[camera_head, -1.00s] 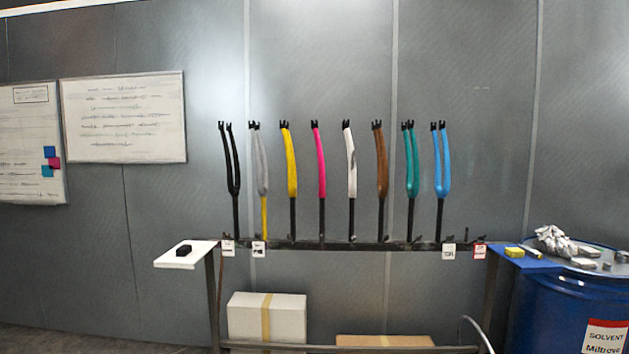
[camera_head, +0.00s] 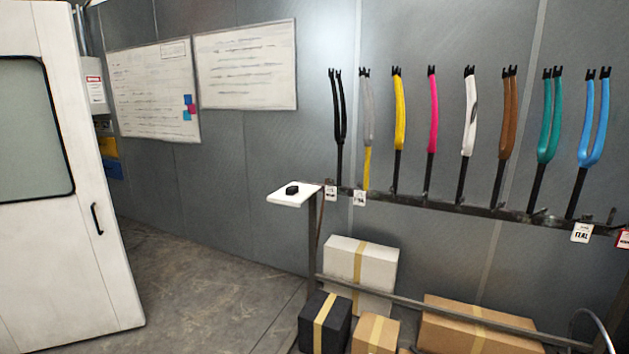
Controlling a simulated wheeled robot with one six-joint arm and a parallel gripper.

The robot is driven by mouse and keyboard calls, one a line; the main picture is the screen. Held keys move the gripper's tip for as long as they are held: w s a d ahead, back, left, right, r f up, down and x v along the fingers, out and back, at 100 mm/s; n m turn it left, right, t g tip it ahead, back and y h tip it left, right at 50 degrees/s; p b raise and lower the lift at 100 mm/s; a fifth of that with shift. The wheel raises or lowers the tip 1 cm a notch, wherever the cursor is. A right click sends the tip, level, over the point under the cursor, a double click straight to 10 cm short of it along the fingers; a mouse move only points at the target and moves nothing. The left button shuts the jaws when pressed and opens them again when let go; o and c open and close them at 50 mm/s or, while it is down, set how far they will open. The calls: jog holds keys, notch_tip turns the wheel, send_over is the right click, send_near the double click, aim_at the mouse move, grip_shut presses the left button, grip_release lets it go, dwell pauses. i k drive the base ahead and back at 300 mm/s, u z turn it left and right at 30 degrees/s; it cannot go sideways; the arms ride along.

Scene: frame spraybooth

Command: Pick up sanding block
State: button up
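A small black block (camera_head: 292,190), which looks like the sanding block, lies on a white shelf (camera_head: 284,200) at the left end of the fork rack. It is small in the picture, so its texture cannot be made out. Nothing is touching it apart from the shelf. My gripper is not in view.
Several coloured forks stand on a dark rack rail (camera_head: 440,205). A white box (camera_head: 360,272), a black box (camera_head: 324,322) and brown boxes (camera_head: 470,322) lie on the floor beneath. A white door (camera_head: 60,180) stands at left. The concrete floor (camera_head: 215,275) between is clear.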

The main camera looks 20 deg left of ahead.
aim_at(292, 190)
jog(key=k, duration=1)
jog(key=u, duration=1.65)
jog(key=i, duration=8.25)
jog(key=z, duration=3.05)
